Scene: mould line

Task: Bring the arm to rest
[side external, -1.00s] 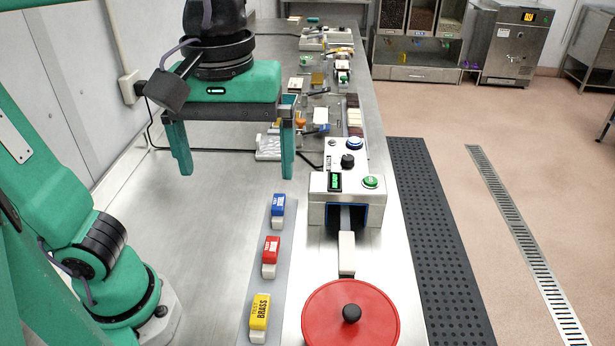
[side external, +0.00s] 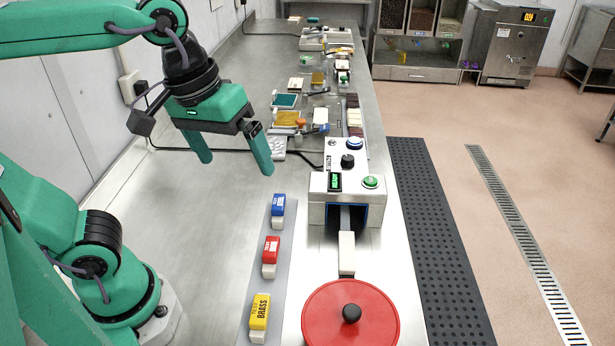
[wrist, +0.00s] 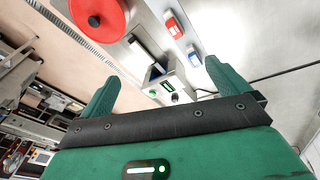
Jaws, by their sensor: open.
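My gripper (side external: 236,163) is open and empty. It hangs in the air above the steel bench (side external: 190,215), tilted, with its two green fingers spread wide. In the side view it is up and left of the blue test block (side external: 278,206) and left of the white machine (side external: 346,178) with the green display. In the wrist view the spread fingers of my gripper (wrist: 165,95) show with nothing between them in their grasp. The machine (wrist: 172,88) lies beyond them.
A red block (side external: 271,252) and a yellow block (side external: 259,314) stand on a grey strip. A red round lid (side external: 340,325) with a black knob is at the front right. Trays and moulds (side external: 287,119) crowd the far bench. The left bench surface is bare.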

